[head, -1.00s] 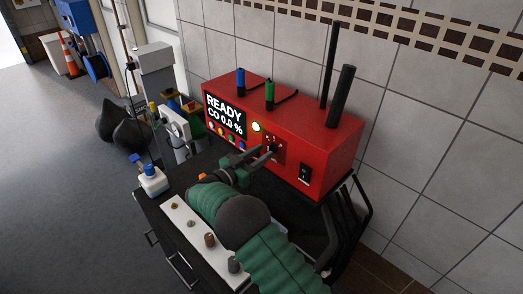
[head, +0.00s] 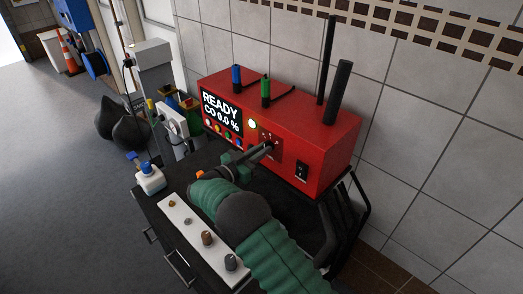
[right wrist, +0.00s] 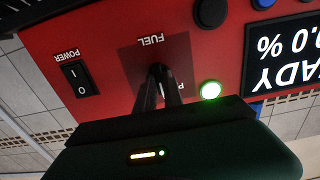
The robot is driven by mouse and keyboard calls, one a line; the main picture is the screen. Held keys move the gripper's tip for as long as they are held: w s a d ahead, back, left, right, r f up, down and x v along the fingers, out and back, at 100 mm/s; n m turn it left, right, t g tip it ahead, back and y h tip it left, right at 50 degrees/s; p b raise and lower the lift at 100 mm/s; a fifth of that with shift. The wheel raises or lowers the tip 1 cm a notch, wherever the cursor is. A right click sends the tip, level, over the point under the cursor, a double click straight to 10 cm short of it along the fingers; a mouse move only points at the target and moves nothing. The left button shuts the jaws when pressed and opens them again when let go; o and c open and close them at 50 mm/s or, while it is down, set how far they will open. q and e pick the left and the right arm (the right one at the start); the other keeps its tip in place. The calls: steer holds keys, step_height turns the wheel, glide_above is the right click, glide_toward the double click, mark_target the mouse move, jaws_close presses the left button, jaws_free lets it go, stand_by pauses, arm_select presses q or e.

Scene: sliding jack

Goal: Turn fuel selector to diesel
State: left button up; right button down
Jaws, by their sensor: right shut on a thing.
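The red analyser box (head: 315,138) stands on a black cart, with a display reading "READY CO 0.0 %" (head: 221,113). Its fuel selector (head: 270,142) is a small dark knob on a darker panel on the front face. In the right wrist view, which is upside down, the label "FUEL" shows by the selector (right wrist: 157,69). My right gripper (head: 268,146) is at the panel, its fingers shut on the selector knob. The fingers show in the right wrist view (right wrist: 160,88) and hide most of the knob. The knob's pointing direction and most position labels are hidden. My left gripper is not in view.
A black power switch (head: 302,171) is right of the selector. A lit round lamp (head: 252,124) and several coloured buttons are to its left. A white strip with metal fittings (head: 190,232) and a blue-capped bottle (head: 150,178) are on the cart.

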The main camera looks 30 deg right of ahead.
steer(key=shift+w, duration=0.1)
steer(key=shift+m+b, duration=5)
steer(key=shift+b, duration=0.95)
steer(key=c, duration=1.8)
jaws_free()
steer(key=shift+s, duration=0.2)
steer(key=o, duration=0.3)
steer(key=shift+s+a, duration=0.1)
steer(key=shift+s, duration=0.05)
steer(key=shift+o, duration=0.2)
